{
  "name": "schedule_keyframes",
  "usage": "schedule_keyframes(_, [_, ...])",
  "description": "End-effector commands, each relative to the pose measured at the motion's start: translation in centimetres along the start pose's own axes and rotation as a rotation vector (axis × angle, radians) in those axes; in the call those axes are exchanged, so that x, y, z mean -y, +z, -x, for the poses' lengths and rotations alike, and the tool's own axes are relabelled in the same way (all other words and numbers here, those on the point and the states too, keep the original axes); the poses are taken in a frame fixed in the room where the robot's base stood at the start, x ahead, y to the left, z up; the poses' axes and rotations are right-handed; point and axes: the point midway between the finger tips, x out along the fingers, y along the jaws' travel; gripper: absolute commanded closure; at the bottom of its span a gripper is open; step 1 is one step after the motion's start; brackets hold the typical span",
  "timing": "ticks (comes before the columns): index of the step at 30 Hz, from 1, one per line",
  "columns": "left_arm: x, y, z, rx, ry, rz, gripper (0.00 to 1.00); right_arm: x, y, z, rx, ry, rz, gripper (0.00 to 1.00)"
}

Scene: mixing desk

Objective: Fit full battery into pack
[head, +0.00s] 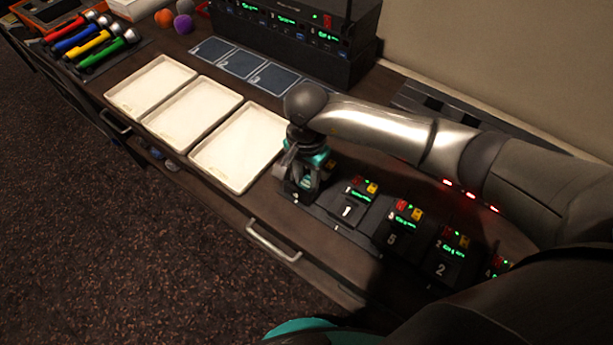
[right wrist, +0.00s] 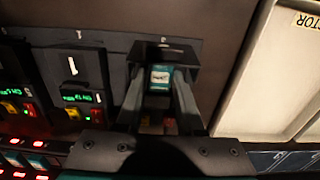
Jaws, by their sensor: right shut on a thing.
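My right gripper (head: 303,192) points down at the leftmost place of the black pack row on the desk. In the right wrist view its two fingers (right wrist: 159,88) are shut on a teal battery (right wrist: 160,82) with a white label; the label is too small to read. The battery sits between the fingers at the opening of a black pack (right wrist: 170,53). I cannot tell how deep it is in the pack. In the head view the gripper mostly hides this pack and the battery. My left gripper is not in view.
Right of the gripper stand packs with lit green displays, marked 1 (head: 346,211), 5 (head: 392,239) and 2 (head: 441,269). Three white trays (head: 240,188) lie to the left. Blue numbered pads (head: 240,62), a black receiver rack (head: 300,40) and coloured microphones (head: 100,50) are farther back.

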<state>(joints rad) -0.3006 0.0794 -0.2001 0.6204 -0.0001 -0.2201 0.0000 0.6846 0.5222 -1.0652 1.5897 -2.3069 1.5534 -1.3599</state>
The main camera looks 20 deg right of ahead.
Motion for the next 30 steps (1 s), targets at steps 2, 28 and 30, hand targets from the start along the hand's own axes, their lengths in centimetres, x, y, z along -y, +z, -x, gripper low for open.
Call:
schedule_keyframes(2, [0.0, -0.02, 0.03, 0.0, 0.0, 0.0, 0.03, 0.02, -0.02, 0.06, 0.0, -0.001, 0.0, 0.94])
schedule_keyframes(28, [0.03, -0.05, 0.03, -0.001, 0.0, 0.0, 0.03, 0.01, 0.0, 0.03, 0.0, 0.0, 0.0, 0.23])
schedule_keyframes(30, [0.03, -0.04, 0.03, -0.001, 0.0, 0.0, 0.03, 0.01, 0.0, 0.03, 0.0, 0.0, 0.0, 0.15])
